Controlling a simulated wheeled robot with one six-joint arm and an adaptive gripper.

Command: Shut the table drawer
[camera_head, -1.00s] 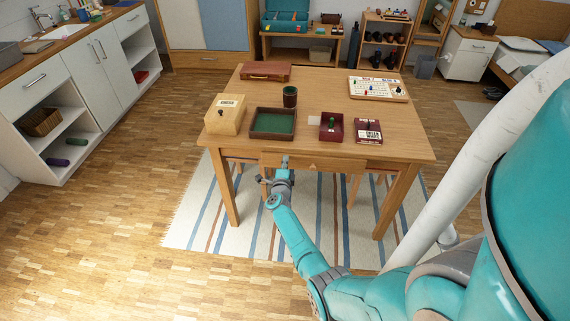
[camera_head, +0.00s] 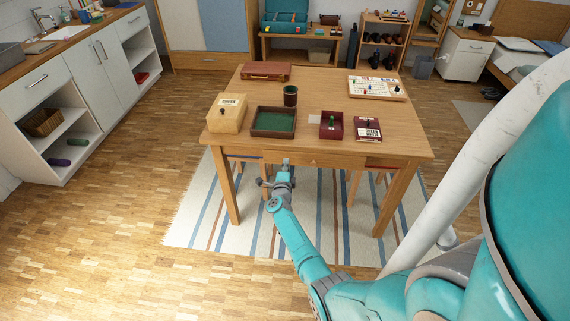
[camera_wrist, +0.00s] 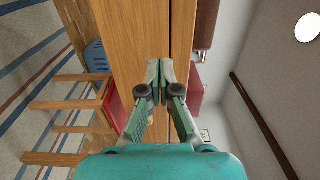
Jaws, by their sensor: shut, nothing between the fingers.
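The wooden table (camera_head: 335,92) stands ahead of me. Its drawer front (camera_head: 330,161) shows as a plain wooden panel under the front edge of the tabletop, and it looks about flush with the table frame. No open drawer interior shows. My gripper (camera_head: 287,162) is shut and empty, with its fingertips at the drawer front, left of its middle. In the wrist view the shut fingertips (camera_wrist: 160,64) point at the wooden drawer front (camera_wrist: 128,38), close to the dark seam under the tabletop. Whether they touch it is hard to tell.
On the table are a wooden box (camera_head: 227,113), a green-lined tray (camera_head: 253,129), a dark cup (camera_head: 290,95), red boxes (camera_head: 368,129) and a game board (camera_head: 400,96). A striped rug (camera_head: 192,225) lies below. Chairs (camera_wrist: 75,104) stand under the table.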

